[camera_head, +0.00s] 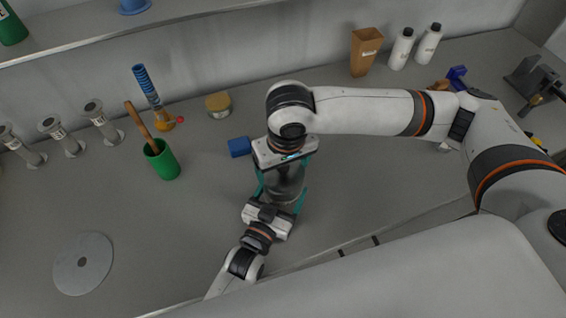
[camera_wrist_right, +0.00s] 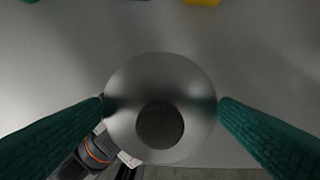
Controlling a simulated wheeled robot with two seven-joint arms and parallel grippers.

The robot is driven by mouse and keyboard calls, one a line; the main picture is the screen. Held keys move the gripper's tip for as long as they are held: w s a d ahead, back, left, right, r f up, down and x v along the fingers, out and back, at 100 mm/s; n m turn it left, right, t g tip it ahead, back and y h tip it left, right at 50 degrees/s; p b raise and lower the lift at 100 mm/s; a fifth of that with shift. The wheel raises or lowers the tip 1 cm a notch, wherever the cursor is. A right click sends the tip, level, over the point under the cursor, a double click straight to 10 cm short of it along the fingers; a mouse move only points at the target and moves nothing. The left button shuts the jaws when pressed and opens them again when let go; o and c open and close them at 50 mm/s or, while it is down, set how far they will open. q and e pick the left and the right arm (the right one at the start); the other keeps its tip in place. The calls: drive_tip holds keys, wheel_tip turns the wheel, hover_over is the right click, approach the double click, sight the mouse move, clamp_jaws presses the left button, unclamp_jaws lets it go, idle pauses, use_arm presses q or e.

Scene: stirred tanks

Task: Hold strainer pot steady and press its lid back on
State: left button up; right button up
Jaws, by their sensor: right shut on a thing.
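The strainer pot (camera_head: 285,183) is a grey metal cylinder near the bench's front edge, partly hidden by my grippers. My right gripper (camera_head: 284,168) comes down over it from above. In the right wrist view, the right gripper's teal fingers (camera_wrist_right: 161,101) are shut on opposite edges of a round metal lid (camera_wrist_right: 160,75) with a dark round centre. I cannot tell whether the lid is seated on the pot. My left gripper (camera_head: 281,193) reaches in from the front, with teal fingers beside the pot; their contact with it is hidden.
A blue block (camera_head: 239,147) lies just left of the pot. A green cup (camera_head: 162,160) with a wooden-handled tool, a cork-lidded jar (camera_head: 218,105) and a flat grey disc (camera_head: 83,263) are farther left. White bottles (camera_head: 401,49) stand at the back. The bench between disc and pot is clear.

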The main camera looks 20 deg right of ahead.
drive_tip(key=shift+f, duration=0.15)
idle(0.4)
drive_tip(key=o, duration=0.8)
drive_tip(key=shift+o, duration=0.2)
drive_tip(key=shift+r, duration=3.55)
clamp_jaws()
